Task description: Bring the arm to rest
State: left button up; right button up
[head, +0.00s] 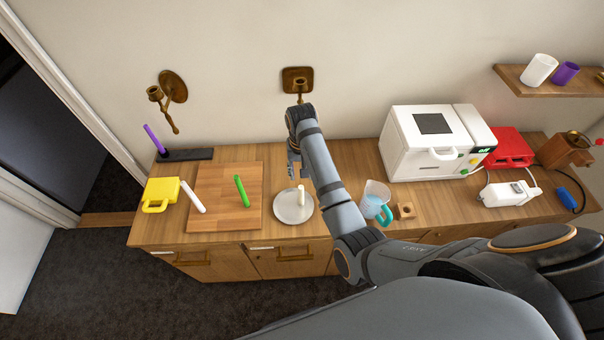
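My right arm comes in from the lower right and reaches over the counter. My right gripper (295,170) hangs above the back edge of a round grey-white plate (290,215). A short cream candle-like stick (301,191) stands on the plate, just below the gripper in the picture; I see no grip on it. The fingers are small and partly beside the arm link, so whether they are open or shut is unclear. My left gripper is not in view.
A wooden board (214,216) with a green stick (241,191) lies left of the plate. A jug (377,195) with a teal handle and a white oven (431,142) stand right of the arm. Two brass sconces (170,92) (297,81) are on the wall behind.

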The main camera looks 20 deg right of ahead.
jog(key=s+d+f+t, duration=0.1)
jog(key=s+d+f, duration=0.2)
jog(key=s+d, duration=0.45)
jog(key=s+r+n+t+h, duration=0.1)
jog(key=s+r+n, duration=0.15)
jog(key=s, duration=0.45)
jog(key=s+r+n+t, duration=0.1)
jog(key=s+r+t, duration=0.15)
jog(key=s, duration=0.45)
notch_tip(320, 180, down, 32)
jog(key=s+d+g+b, duration=0.2)
jog(key=d+b, duration=0.1)
jog(key=b, duration=0.4)
pick_arm(q)
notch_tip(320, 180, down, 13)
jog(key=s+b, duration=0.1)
jog(key=b, duration=0.5)
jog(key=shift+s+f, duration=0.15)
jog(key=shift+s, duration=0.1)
pick_arm(e)
jog(key=s+d+f+g, duration=0.1)
jog(key=s+f, duration=1.7)
jog(key=f, duration=0.5)
jog(key=shift+s, duration=0.3)
